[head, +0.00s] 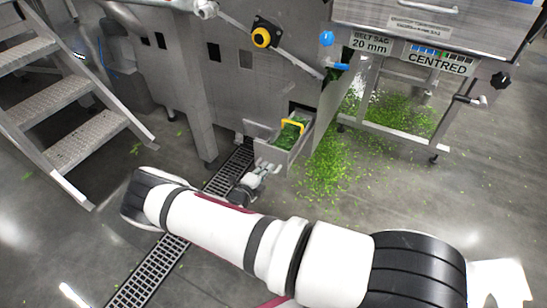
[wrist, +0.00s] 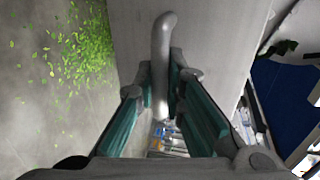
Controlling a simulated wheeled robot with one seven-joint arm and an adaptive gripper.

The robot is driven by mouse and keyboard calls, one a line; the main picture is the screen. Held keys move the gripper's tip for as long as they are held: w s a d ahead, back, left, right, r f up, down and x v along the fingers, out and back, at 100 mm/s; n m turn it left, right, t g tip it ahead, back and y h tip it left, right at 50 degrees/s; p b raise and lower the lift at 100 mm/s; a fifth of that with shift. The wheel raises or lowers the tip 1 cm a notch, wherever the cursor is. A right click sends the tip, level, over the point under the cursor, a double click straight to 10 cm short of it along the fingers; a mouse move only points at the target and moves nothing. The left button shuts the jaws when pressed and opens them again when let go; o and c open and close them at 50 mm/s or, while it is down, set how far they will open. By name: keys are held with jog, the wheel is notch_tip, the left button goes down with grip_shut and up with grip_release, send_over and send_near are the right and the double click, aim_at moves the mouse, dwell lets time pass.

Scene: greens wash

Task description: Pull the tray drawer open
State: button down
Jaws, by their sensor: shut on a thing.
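The tray drawer (head: 272,153) sticks out from the lower side of the grey machine in the head view, with green leaf scraps inside and a yellow bracket (head: 292,125) over it. Its plain metal front (wrist: 215,30) fills the upper middle of the wrist view. A grey bar handle (wrist: 162,40) stands on that front. My gripper (head: 262,170) is at the drawer front in the head view. In the wrist view my gripper (wrist: 162,90) is shut on the handle, with one finger on each side of it.
Leaf scraps (head: 325,170) lie on the floor right of the drawer. A floor drain grate (head: 228,172) runs below my arm. Metal steps (head: 85,125) stand at the left, and a framed stand (head: 400,125) at the right.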

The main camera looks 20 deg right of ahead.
jog(key=shift+f+v, duration=0.15)
jog(key=shift+v, duration=0.65)
jog(key=shift+f+v, duration=0.2)
jog(key=shift+v, duration=0.6)
jog(key=shift+a, duration=0.15)
jog(key=c, duration=1.7)
grip_release()
jog(key=shift+w, duration=0.1)
jog(key=shift+o, duration=0.2)
jog(key=v, duration=1.2)
